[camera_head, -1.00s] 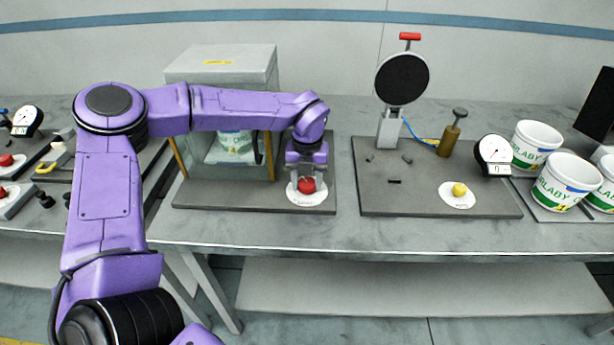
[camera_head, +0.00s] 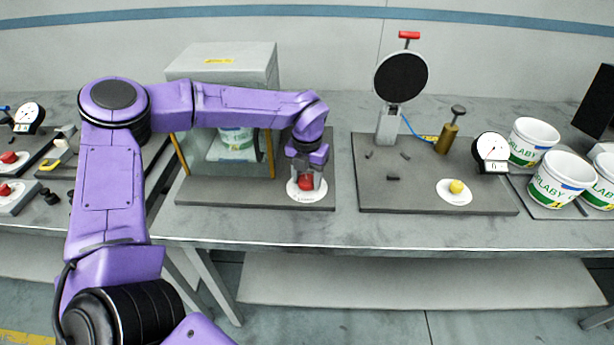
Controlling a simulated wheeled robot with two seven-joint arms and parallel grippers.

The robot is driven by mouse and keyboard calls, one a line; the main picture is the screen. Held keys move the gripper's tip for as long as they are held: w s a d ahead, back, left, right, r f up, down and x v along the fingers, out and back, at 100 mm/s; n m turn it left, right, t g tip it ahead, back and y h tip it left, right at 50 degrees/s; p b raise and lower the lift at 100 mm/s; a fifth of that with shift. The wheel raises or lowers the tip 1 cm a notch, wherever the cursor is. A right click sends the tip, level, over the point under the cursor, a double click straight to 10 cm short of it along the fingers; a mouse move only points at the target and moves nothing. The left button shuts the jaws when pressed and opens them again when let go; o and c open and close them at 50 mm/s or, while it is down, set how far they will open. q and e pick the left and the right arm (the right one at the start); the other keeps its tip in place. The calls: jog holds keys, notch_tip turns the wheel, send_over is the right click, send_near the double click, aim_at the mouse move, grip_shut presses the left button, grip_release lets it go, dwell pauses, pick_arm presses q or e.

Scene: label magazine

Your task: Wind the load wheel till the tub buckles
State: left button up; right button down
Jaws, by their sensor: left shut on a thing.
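My left gripper (camera_head: 306,176) is shut on the red knob (camera_head: 306,183) of a white round wheel with small print (camera_head: 306,196), which I take for the load wheel. The wheel lies flat at the front right of a dark base plate (camera_head: 235,195). Behind my forearm on this plate stands a grey-topped press box (camera_head: 222,62) with a clear front and yellow posts. A white tub (camera_head: 236,142) with green print stands inside it. My arm hides its upper part, and I see no clear buckle in it. My right gripper is not in view.
Right of the box, a second plate (camera_head: 480,205) carries a black disc on a stand (camera_head: 401,78), a brass cylinder (camera_head: 449,132), a dial gauge (camera_head: 491,150) and a yellow-knobbed white disc (camera_head: 454,193). Several tubs (camera_head: 562,178) stand at far right. More gauges and red knobs are at far left.

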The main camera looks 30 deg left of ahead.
aim_at(307, 179)
pick_arm(q)
jog(key=o, duration=1)
jog(key=shift+w, duration=0.1)
jog(key=shift+o, duration=0.2)
notch_tip(307, 179, up, 10)
jog(key=b, duration=0.2)
jog(key=shift+r, duration=0.25)
